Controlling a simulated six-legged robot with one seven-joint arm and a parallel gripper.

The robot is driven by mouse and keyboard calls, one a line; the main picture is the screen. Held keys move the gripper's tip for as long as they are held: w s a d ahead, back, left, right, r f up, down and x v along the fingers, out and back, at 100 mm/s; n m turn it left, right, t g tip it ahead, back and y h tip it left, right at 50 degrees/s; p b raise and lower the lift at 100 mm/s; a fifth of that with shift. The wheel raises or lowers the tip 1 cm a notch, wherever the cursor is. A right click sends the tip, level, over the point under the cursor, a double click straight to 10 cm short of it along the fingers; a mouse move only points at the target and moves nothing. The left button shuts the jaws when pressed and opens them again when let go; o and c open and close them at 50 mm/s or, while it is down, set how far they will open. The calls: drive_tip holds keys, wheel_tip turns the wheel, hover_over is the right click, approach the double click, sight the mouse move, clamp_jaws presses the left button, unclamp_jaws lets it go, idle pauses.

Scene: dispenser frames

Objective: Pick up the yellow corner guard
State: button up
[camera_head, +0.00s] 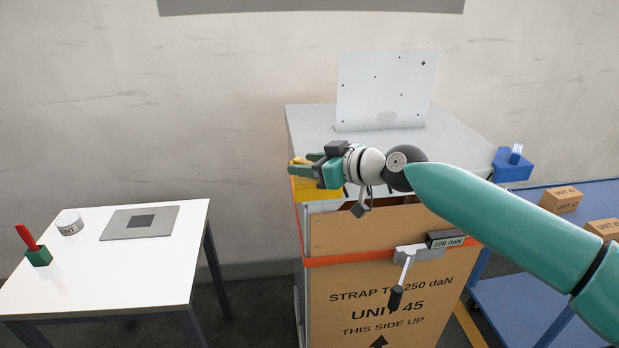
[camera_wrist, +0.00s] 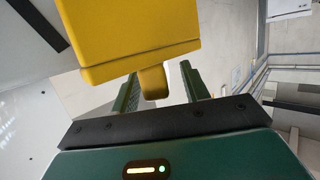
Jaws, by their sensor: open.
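The yellow corner guard (camera_head: 301,190) sits at the left front top corner of the big carton, partly hidden by my gripper in the head view. In the wrist view the guard (camera_wrist: 130,35) fills the upper left, and its narrow yellow tab (camera_wrist: 153,82) reaches down between my two green fingers. My gripper (camera_head: 294,168) is at the guard, pointing left. In the wrist view my gripper (camera_wrist: 159,72) is open, with a finger on each side of the tab. Gaps show beside the tab; I cannot tell if either finger touches the guard.
The carton (camera_head: 375,290) has an orange strap (camera_head: 340,259) with a tensioner (camera_head: 415,253) on its front. A grey panel (camera_head: 385,90) stands on top. A white table (camera_head: 120,265) is at left, a blue cart (camera_head: 515,285) with small boxes at right.

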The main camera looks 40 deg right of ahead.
clamp_jaws()
